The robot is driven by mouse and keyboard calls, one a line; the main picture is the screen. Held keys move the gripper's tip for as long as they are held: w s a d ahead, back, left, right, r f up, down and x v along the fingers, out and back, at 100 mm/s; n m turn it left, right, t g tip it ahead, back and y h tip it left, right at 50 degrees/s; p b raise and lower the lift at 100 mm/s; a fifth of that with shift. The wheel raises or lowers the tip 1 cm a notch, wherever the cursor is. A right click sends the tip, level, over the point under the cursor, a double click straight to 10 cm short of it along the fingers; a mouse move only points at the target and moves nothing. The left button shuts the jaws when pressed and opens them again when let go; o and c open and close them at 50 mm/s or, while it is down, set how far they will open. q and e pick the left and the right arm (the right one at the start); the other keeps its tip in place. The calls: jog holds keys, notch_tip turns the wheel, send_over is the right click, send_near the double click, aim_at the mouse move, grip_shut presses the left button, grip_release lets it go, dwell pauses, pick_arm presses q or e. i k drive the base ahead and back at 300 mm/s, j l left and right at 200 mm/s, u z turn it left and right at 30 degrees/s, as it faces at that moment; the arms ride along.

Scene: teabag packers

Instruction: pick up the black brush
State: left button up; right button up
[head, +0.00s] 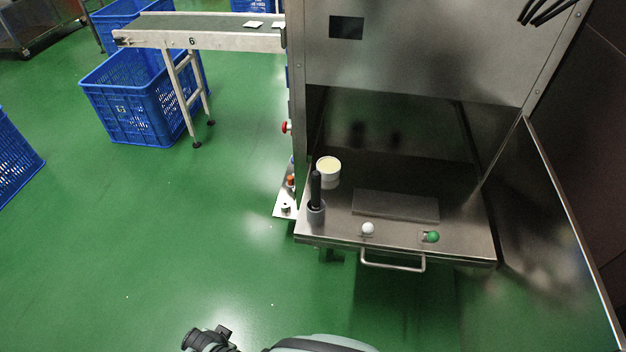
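The black brush (316,187) stands upright in a grey cylindrical holder (316,213) at the left front corner of the steel shelf. Its dark handle points up, and its lower end is hidden inside the holder. No gripper fingers can be made out in the head view. Black and pale grey parts of my own body show at the bottom edge, well below and apart from the brush.
A pale tub (328,168) stands just behind the brush. A white knob (368,229), a green knob (432,237) and a handle (393,268) line the shelf's (460,245) front. An open door (560,220) flanks the right. Green floor (200,240) lies clear at left.

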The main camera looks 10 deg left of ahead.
aim_at(316, 177)
jog(key=i+j+z, duration=0.1)
jog(key=j, duration=0.2)
jog(key=i+j+z, duration=0.2)
jog(key=j, duration=0.45)
jog(key=i+j+z, duration=0.1)
jog(key=i+j, duration=0.15)
jog(key=j, duration=0.1)
